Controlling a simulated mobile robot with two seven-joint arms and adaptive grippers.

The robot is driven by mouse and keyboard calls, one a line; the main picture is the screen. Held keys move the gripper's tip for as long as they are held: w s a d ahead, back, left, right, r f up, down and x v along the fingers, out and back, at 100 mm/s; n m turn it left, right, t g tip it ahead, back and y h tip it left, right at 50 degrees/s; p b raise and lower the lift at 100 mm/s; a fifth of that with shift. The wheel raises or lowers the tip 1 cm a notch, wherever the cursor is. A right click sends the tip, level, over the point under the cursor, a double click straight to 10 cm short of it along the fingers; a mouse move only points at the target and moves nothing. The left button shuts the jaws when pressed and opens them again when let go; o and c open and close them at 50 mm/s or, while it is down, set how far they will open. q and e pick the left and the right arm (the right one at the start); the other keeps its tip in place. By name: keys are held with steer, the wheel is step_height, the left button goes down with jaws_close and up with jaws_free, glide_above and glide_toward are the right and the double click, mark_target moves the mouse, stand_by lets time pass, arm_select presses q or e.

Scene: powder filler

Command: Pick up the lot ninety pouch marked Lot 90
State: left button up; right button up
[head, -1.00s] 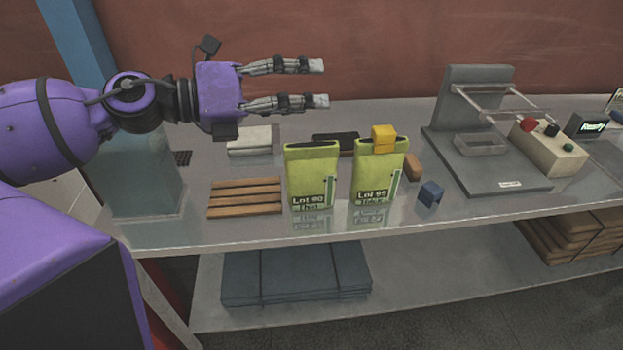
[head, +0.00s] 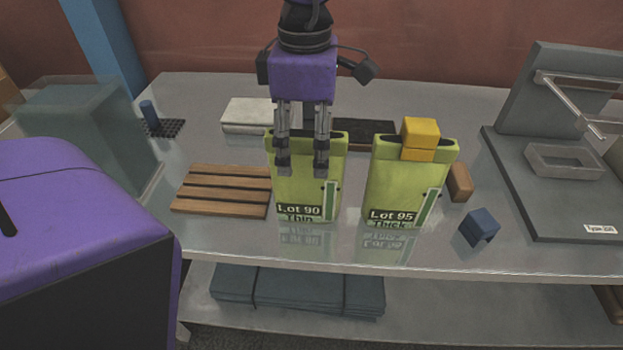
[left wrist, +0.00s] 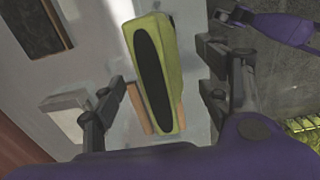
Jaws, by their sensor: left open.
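The Lot 90 pouch (head: 305,190) is yellow-green with a dark open top, and stands upright on the bench, marked "Lot 90 Thin". My left gripper (head: 302,170) points down at it, open, its fingers overlapping the pouch's upper half in the head view. In the left wrist view a yellow-green pouch with a dark mouth (left wrist: 155,75) lies between the open fingers (left wrist: 164,90), with space on both sides. Contact is not visible. The similar Lot 95 pouch (head: 405,185), marked "Thick", stands to the right.
A slatted wooden rack (head: 222,190) lies left of the pouch. A yellow block (head: 421,133) sits at the Lot 95 pouch's top. A blue block (head: 479,227) and brown block (head: 460,182) lie right. A white pad (head: 255,115) and dark tray (head: 365,133) are behind.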

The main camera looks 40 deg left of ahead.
mark_target(306, 165)
arm_select(q)
step_height(306, 165, down, 5)
steer(key=shift+a+f+p, duration=0.1)
steer(key=shift+p, duration=0.2)
steer(key=shift+w+f, duration=0.1)
steer(key=shift+f, duration=0.15)
steer(key=shift+f+b, duration=0.25)
steer(key=shift+b, duration=0.15)
stand_by(0.5)
steer(key=shift+c, duration=0.5)
steer(key=c, duration=1.4)
